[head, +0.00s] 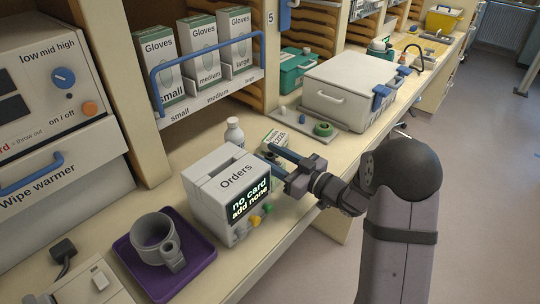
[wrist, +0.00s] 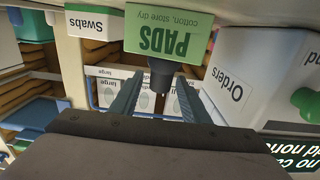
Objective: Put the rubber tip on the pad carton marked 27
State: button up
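The wrist view is upside down against the scene. In it a green pad carton (wrist: 168,30) reads "PADS, cotton, store dry"; I see no number 27 on it. A dark grey rubber tip (wrist: 161,76) shows at its upper edge, apparently upright on its top; whether it rests there is not clear. My gripper (wrist: 162,88) has its fingers on either side of the tip, with slim gaps showing. In the head view my gripper (head: 277,157) is beside the Orders box, fingers apart; the tip cannot be made out there.
The Orders box (head: 211,196) stands close beside my gripper, and its side also shows in the wrist view (wrist: 232,80). A swabs carton (wrist: 93,22) is on the other side. A white bottle (head: 234,132) and a purple tray (head: 197,268) with a grey mug are nearby.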

jog(key=shift+r, duration=0.15)
jog(key=shift+s+d, duration=0.1)
jog(key=b+v, duration=0.1)
jog(key=v, duration=1)
jog(key=shift+s+d+r+b, duration=0.1)
jog(key=shift+s+d+b, duration=0.15)
jog(key=shift+b, duration=0.15)
jog(key=shift+w, duration=0.1)
